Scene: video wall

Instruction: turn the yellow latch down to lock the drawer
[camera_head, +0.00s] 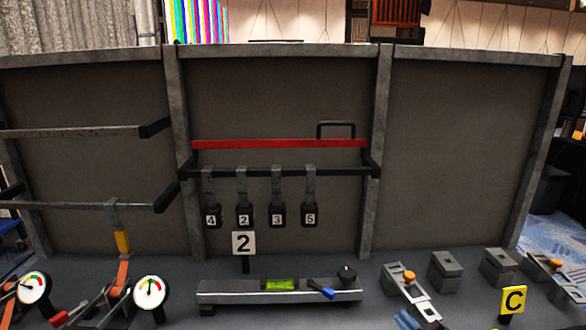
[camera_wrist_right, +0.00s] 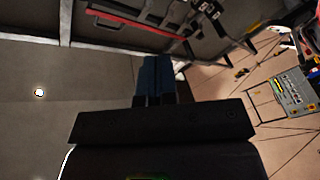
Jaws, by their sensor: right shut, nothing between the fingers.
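I cannot make out a drawer or a clear yellow latch in either view. A small yellow part (camera_head: 122,242) sits on an orange-handled device at the left in the head view; I cannot tell what it is. My right gripper (camera_wrist_right: 154,72) shows in the right wrist view with its dark blue fingers together. It is shut with nothing between the fingers. I cannot make it out for sure in the head view. My left gripper is not in view.
A grey panel wall (camera_head: 465,150) stands behind a bench with a level bar (camera_head: 225,292), numbered hanging tags (camera_head: 277,214), gauges (camera_head: 150,291), a yellow C sign (camera_head: 514,300) and grey blocks (camera_head: 445,270). The right wrist view also shows a grey case (camera_wrist_right: 290,95) over tiled floor.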

